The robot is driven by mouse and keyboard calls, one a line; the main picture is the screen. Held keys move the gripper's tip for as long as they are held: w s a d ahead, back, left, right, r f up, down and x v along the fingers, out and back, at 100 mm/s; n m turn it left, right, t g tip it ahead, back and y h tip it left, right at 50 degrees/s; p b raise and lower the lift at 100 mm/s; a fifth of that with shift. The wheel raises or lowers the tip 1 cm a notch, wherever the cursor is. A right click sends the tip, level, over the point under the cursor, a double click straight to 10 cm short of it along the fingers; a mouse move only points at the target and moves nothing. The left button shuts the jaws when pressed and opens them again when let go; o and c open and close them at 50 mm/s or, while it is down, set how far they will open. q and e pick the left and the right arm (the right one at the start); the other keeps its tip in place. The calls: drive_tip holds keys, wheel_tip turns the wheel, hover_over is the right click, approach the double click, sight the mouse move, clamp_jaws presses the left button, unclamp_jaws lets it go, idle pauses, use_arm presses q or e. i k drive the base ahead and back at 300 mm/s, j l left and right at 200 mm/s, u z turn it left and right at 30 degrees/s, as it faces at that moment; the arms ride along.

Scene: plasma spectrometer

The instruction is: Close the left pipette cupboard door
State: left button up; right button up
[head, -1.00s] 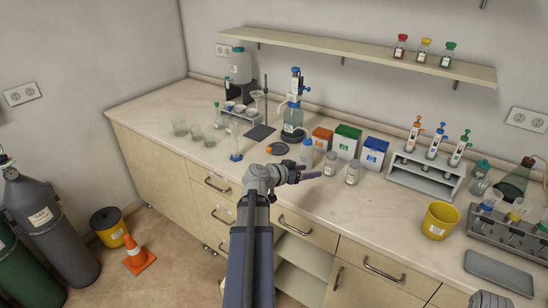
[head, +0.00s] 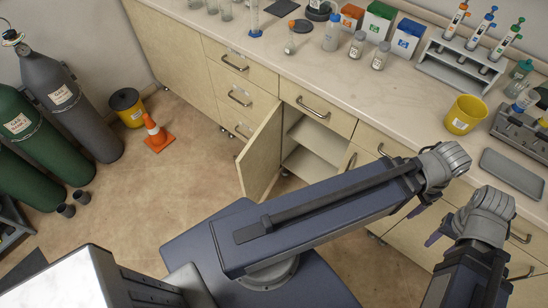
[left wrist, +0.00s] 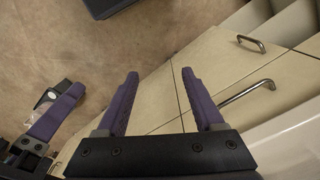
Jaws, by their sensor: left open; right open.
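The left pipette cupboard door (head: 259,153) is a pale wood panel. It stands swung open in the head view, sticking out into the room to the left of its opening. Bare shelves (head: 302,163) show inside. My left arm reaches across to the right, in front of the neighbouring cupboard. Its gripper is mostly hidden behind its wrist in the head view. In the left wrist view my left gripper (left wrist: 160,85) is open and empty, above closed cupboard fronts. My right gripper (head: 435,235) is beside it, open; its fingers are partly hidden. Neither gripper touches the open door.
Closed drawers (head: 230,82) line the front left of the door. The counter above holds a yellow cup (head: 465,115), a pipette rack (head: 458,68) and several bottles.

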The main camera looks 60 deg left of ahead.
sight(259, 163)
drive_tip(key=k+j, duration=0.2)
drive_tip(key=j, duration=0.2)
drive_tip(key=k+j, duration=0.25)
drive_tip(key=j, duration=0.15)
drive_tip(key=k+j, duration=0.2)
drive_tip(key=j, duration=0.2)
drive_tip(key=k+j, duration=0.2)
drive_tip(key=j, duration=0.2)
drive_tip(key=k+j, duration=0.2)
drive_tip(key=j, duration=0.15)
drive_tip(key=i+j, duration=0.1)
drive_tip(key=j, duration=0.55)
drive_tip(key=i+j, duration=0.15)
drive_tip(key=j, duration=0.2)
drive_tip(key=i+j, duration=0.25)
drive_tip(key=k+l, duration=0.15)
drive_tip(key=k, duration=0.7)
drive_tip(key=j+z, duration=0.05)
